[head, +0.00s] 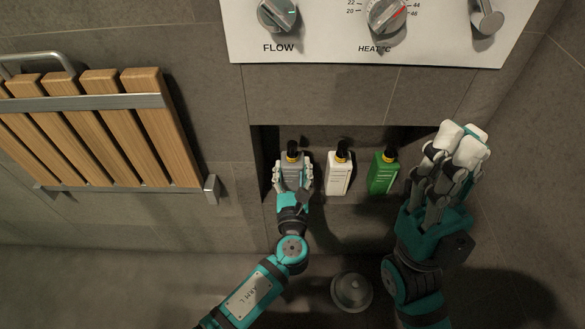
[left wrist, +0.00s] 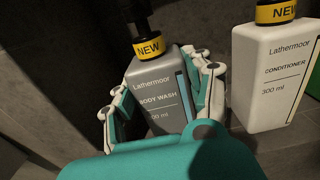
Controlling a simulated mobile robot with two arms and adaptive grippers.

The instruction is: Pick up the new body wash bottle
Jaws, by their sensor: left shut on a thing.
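The grey body wash bottle (left wrist: 160,98) has a black pump and a yellow NEW band, and its label reads BODY WASH. In the head view the bottle (head: 292,156) stands upright at the left end of the wall niche. My left gripper (head: 292,172) is shut on it, with fingers on both sides of its body. The bottle's lower part is hidden by the gripper. My right gripper (head: 461,146) is empty at the right of the niche, its fingertips close together. I cannot tell whether it is fully shut.
A white conditioner bottle (head: 338,174), also with a yellow NEW band in the left wrist view (left wrist: 272,75), stands just right of the body wash. A green bottle (head: 382,173) is further right. The shower panel (head: 330,50) is above, and a wooden slatted seat (head: 150,125) is at left.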

